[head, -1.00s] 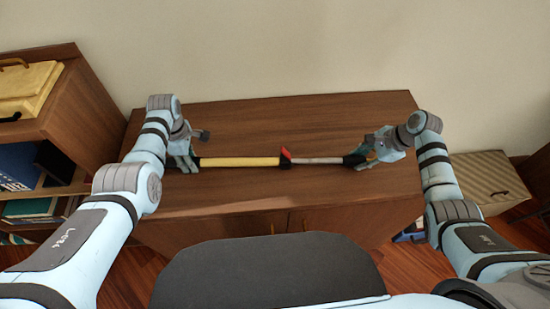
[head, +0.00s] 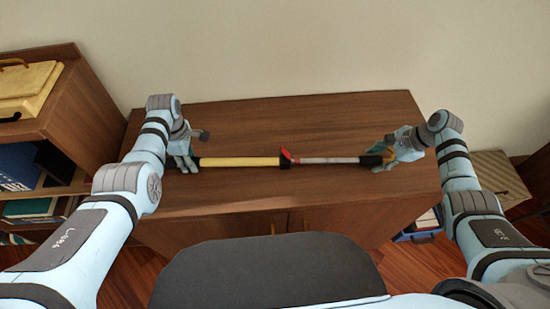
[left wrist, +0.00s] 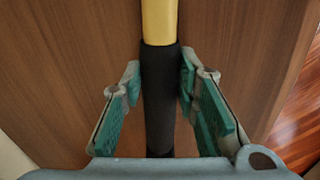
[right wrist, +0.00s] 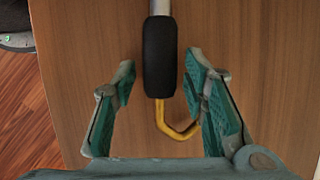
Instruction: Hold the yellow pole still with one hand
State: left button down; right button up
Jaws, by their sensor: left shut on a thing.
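The yellow pole (head: 240,162) lies lengthwise above or on the brown cabinet top; I cannot tell if it touches. Its yellow tube ends at a black collar with a red lever (head: 285,154), and a thinner grey rod (head: 325,160) runs on to the right. My left gripper (head: 190,163) is shut on the pole's black grip (left wrist: 160,95) at the left end. My right gripper (head: 380,160) is at the other end. Its fingers stand open on both sides of the black end piece (right wrist: 160,60), with gaps showing. A bent yellow hook (right wrist: 180,132) sticks out there.
The cabinet top (head: 290,120) is otherwise clear. A shelf (head: 75,185) with books and a yellow box (head: 28,88) stands at the left. A beige box (head: 495,180) and a blue crate with books (head: 418,234) are at the right. The wall is behind.

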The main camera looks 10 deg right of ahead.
jog(key=shift+o, duration=0.6)
jog(key=shift+a, duration=0.1)
jog(key=v, duration=1.2)
pick_arm(q)
jog(key=c, duration=1.2)
grip_release()
jog(key=shift+o, duration=0.2)
pick_arm(e)
jog(key=shift+w, duration=0.1)
